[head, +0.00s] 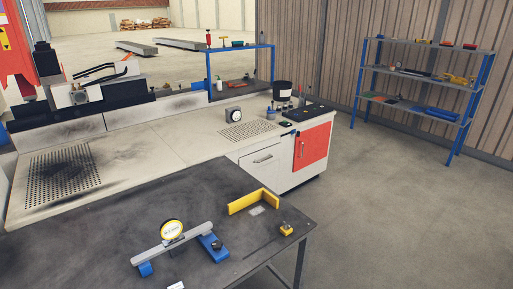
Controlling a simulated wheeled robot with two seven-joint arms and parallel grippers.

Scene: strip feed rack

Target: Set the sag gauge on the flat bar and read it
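A round dial with a yellow rim (172,230), which looks like the sag gauge, stands upright at the middle of a grey bar (150,251). The bar lies slantwise near the front of the dark table, with a blue block (145,269) at its left end and a longer blue piece (213,248) at its right end. I cannot tell whether this bar is the flat bar or the gauge's own beam. The dial's marks are too small to read. Neither of my grippers shows in the head view.
The dark table (90,230) also holds a yellow angle piece (252,203) and a small yellow tool (286,229). A pale bench (180,145) behind it carries a small dial (234,114) and a black pot (283,89). Open floor lies right, before a blue shelf rack (419,82).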

